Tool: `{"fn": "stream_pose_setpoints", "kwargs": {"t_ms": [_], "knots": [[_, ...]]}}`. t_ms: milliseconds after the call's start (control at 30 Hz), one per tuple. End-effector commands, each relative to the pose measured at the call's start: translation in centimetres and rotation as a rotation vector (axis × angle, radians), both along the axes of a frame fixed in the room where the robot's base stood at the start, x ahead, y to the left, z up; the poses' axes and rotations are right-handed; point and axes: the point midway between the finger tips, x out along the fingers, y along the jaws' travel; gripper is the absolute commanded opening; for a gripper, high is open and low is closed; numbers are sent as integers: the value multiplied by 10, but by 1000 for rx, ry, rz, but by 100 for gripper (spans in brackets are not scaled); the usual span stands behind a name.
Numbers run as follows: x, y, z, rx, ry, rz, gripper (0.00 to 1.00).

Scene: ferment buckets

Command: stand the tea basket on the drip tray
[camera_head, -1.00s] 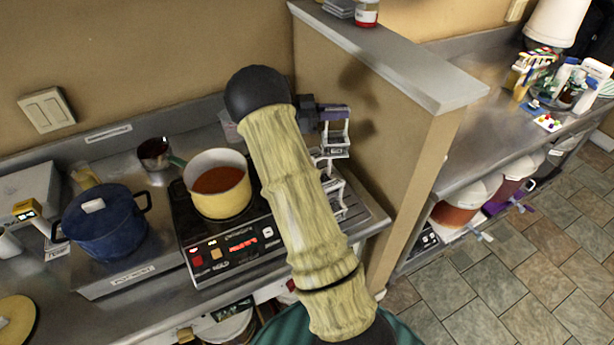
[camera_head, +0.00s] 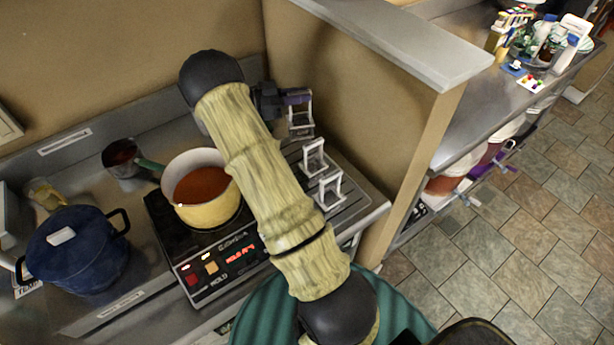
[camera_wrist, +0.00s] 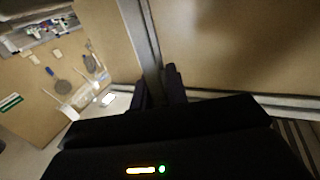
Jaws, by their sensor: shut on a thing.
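My gripper (camera_head: 293,98) is at the back right of the counter, beside the partition wall. It is shut on a small pale open-framed piece (camera_head: 301,124), which seems to be the tea basket. The piece looks about upright, over or at the back end of the grooved drip tray (camera_head: 352,207); I cannot tell whether it touches. Two similar white frames (camera_head: 314,158) (camera_head: 330,190) stand on the tray in front of it. In the wrist view the dark fingers (camera_wrist: 160,88) show, but what they hold is not clear. My arm hides the tray's left part.
A yellow pot (camera_head: 207,213) of reddish liquid sits on the hob (camera_head: 213,265) left of the tray. A dark saucepan (camera_head: 122,160) and a lidded blue pot (camera_head: 75,255) stand further left. The partition wall (camera_head: 350,110) closes the tray's far right side.

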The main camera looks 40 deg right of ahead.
Motion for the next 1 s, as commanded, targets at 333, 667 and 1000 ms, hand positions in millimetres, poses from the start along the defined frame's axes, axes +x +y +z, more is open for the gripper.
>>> {"fn": "stream_pose_setpoints", "kwargs": {"t_ms": [333,667,1000], "knots": [[0,0,-5,-1,0,0,0],[0,-1,-53,0,1,-1,0],[0,-1,-58,0,-1,-1,0]]}}
